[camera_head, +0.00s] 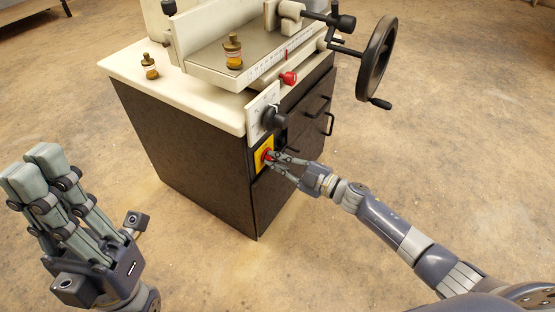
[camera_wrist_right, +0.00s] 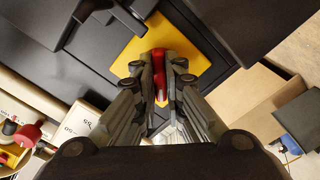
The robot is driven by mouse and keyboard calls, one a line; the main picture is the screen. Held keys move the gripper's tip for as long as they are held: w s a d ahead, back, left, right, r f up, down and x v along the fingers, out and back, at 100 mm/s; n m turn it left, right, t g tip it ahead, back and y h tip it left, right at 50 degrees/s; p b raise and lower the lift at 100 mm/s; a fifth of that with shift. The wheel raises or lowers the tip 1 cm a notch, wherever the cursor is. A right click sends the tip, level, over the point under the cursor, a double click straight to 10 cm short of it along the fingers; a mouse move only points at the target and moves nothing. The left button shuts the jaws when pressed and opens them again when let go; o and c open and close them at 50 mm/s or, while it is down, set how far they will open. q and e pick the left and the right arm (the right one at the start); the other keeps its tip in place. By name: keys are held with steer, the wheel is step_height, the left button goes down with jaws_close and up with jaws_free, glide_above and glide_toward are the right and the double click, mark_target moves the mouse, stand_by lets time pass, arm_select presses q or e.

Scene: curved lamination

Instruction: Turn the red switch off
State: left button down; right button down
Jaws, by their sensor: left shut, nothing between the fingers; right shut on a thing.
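The red switch (camera_head: 267,155) sits on a yellow plate (camera_head: 259,163) on the front of the dark machine cabinet. In the right wrist view the red switch (camera_wrist_right: 158,65) stands between my fingertips, in front of the yellow plate (camera_wrist_right: 190,50). My right gripper (camera_head: 276,160) is shut on the red switch, its fingers on either side of it; it fills the lower part of the right wrist view (camera_wrist_right: 158,78). My left gripper (camera_head: 32,170) is at the far left, fingers together and empty, well away from the cabinet. The switch's exact angle is partly hidden by the fingers.
A black knob (camera_head: 273,117) on a pale panel is just above the switch. A red knob (camera_head: 288,78) and a large black handwheel (camera_head: 376,58) stick out higher up. Black handles (camera_head: 328,124) are on the cabinet front. Two small brass-coloured bottles (camera_head: 233,51) stand on top. The floor around is clear.

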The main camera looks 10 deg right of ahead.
steer(key=n, duration=0.3)
steer(key=shift+n, duration=0.4)
steer(key=n+b, duration=0.1)
steer(key=n, duration=0.3)
steer(key=shift+f+n+b, duration=0.1)
steer(key=shift+n+b, duration=0.2)
steer(key=shift+n, duration=0.1)
steer(key=shift+s, duration=0.1)
steer(key=c, duration=1.7)
jaws_free()
steer(key=v, duration=1.2)
